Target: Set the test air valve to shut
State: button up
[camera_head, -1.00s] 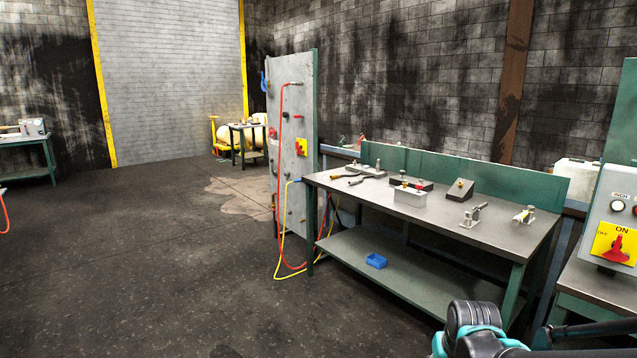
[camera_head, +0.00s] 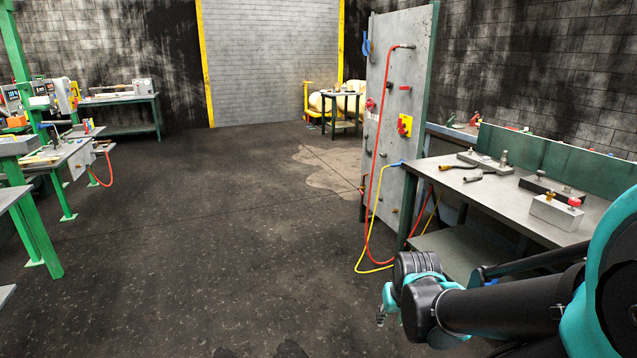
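A tall grey panel (camera_head: 400,120) stands at the left end of the workbench. It carries several small fittings, among them a red knob (camera_head: 370,104), a small red handle (camera_head: 405,87) and a red switch on a yellow plate (camera_head: 404,125). A red hose (camera_head: 374,190) runs down from its top. I cannot tell which fitting is the test air valve. My arm reaches in from the lower right, well short of the panel. My gripper (camera_head: 381,315) shows only in small part at the arm's end; its fingers are too hidden to read.
A workbench (camera_head: 480,200) with tools and small blocks stands at the right, close behind my arm. A yellow hose (camera_head: 366,240) and the red hose hang near the floor by the panel. Green-legged benches (camera_head: 40,235) stand at the left. The floor between is clear.

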aim_at(365, 43)
jog(key=i, duration=1.95)
